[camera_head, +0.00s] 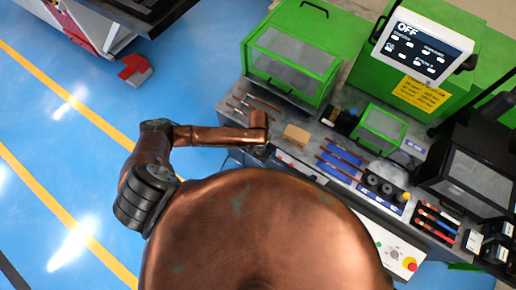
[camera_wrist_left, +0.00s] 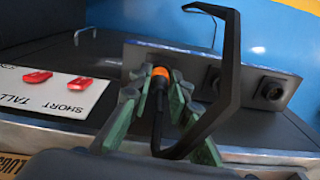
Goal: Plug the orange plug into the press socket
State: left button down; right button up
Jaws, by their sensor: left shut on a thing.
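In the left wrist view, the orange plug (camera_wrist_left: 161,73) with its black body sits between the green fingers of my left gripper (camera_wrist_left: 157,92), which is shut on it. The orange end is in front of the left part of a grey metal panel (camera_wrist_left: 240,83) with round dark sockets. I cannot tell whether the plug is in a socket or only in front of one. In the head view, my left gripper (camera_head: 259,146) is small at the bench's left end. My right gripper does not show.
A black cable (camera_wrist_left: 236,60) loops from the plug past the panel. A white card (camera_wrist_left: 60,88) marked SHORT and TALL with red pieces lies to the left. In the head view, a green-framed machine (camera_head: 291,62), a screen reading OFF (camera_head: 421,50) and several bench items stand to the right.

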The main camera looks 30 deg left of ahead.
pick_arm(q)
jog(key=shift+f, duration=0.15)
jog(key=c, duration=1.7)
grip_release()
jog(key=shift+c, duration=0.2)
notch_tip(320, 180, up, 12)
